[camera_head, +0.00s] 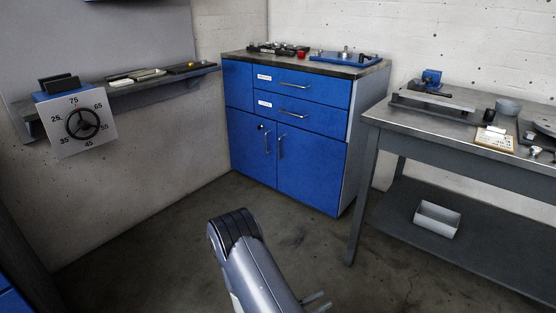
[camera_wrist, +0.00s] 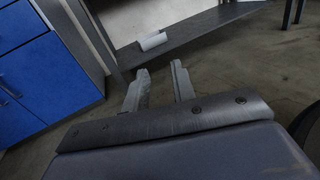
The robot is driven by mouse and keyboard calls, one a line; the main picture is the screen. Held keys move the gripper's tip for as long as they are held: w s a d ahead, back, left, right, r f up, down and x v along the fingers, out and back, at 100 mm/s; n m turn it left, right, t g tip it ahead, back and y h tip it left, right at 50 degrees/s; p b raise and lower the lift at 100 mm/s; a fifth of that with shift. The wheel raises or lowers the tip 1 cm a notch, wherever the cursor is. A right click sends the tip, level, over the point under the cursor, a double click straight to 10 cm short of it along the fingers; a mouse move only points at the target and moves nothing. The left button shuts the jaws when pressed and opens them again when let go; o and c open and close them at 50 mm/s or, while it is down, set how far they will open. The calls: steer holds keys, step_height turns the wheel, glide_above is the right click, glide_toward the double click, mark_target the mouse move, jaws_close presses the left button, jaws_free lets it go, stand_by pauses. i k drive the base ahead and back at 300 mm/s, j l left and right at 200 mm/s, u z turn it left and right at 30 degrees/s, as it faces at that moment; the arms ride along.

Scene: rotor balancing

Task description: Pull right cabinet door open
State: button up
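The blue cabinet (camera_head: 290,130) stands against the back wall, with two drawers above two lower doors. Its right door (camera_head: 312,165) is shut, with a vertical silver handle (camera_head: 281,146) near its left edge. The left door (camera_head: 250,145) is also shut and has its own handle and a small round lock. In the wrist view the blue cabinet (camera_wrist: 40,75) shows at the left edge. My gripper (camera_wrist: 160,80) is open and empty, with its two fingers apart over the floor, away from the cabinet. In the head view my arm rises at the bottom centre, well in front of the cabinet.
A grey workbench (camera_head: 455,165) stands right of the cabinet, its leg (camera_head: 361,200) close to the cabinet's right side. A light open box (camera_head: 437,218) sits on its lower shelf. A wall shelf with a dial plate (camera_head: 82,124) is at left. The floor before the doors is clear.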

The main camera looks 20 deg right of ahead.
mark_target(311, 164)
steer(key=i+l, duration=0.2)
steer(key=i, duration=0.3)
steer(key=i+l+u, duration=0.1)
steer(key=i, duration=0.4)
steer(key=i+l, duration=0.3)
steer(key=i, duration=0.15)
steer(key=i+l, duration=0.25)
steer(key=i, duration=0.25)
steer(key=i+l+u, duration=0.1)
steer(key=i, duration=0.4)
steer(key=i+l, duration=0.4)
steer(key=i+j+u, duration=0.05)
steer(key=i, duration=0.05)
